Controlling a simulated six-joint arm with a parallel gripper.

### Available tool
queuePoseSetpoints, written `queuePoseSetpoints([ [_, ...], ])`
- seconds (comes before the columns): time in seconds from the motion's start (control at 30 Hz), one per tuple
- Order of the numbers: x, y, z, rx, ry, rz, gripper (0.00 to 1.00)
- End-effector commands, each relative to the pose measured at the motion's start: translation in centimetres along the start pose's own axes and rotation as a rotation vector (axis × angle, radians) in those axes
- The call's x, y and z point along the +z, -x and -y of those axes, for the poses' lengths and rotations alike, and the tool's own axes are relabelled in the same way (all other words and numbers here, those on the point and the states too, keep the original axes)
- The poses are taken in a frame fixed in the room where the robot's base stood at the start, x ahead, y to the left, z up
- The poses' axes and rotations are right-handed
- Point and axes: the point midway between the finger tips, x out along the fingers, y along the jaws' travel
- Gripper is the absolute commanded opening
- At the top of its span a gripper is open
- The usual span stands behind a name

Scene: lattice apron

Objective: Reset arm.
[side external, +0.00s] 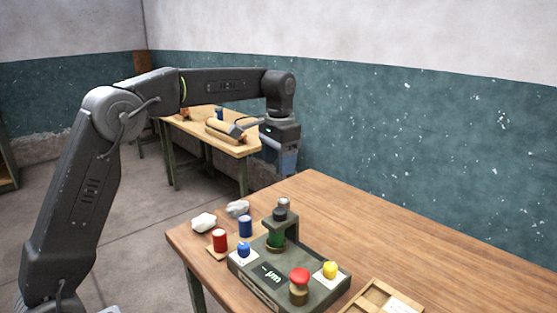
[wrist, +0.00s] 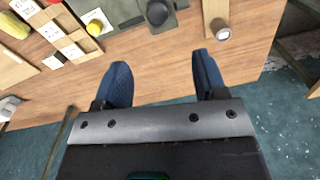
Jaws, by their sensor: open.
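My gripper (side external: 280,160) hangs from the arm's end, pointing down, in the air past the far edge of the wooden table (side external: 400,235) in the side external view. In the wrist view its two blue fingers stand apart with nothing between them (wrist: 162,66). Below them show bare wood and, nearer the wrist, the floor. The arm (side external: 222,87) is raised and stretched out above and behind the table's objects, touching none of them that I can see.
A dark console (side external: 262,283) bears a red button (side external: 299,276), a yellow knob (side external: 330,269) and a blue knob (side external: 243,250). Red (side external: 220,240) and blue (side external: 245,226) cylinders and white crumpled lumps (side external: 204,222) stand left. A wooden tray (side external: 372,299) lies at front. A second table (side external: 232,145) stands behind.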

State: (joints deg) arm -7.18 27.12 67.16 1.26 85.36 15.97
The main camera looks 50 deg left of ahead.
Motion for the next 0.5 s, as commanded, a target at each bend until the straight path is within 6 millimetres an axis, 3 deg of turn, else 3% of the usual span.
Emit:
queuePoseSetpoints([
  [0.37, 0.0, 0.0, 0.0, 0.000, 0.001, -0.001, 0.65],
  [0.5, 1.2, 1.0, -0.7, -0.006, 0.006, -0.026, 0.65],
])
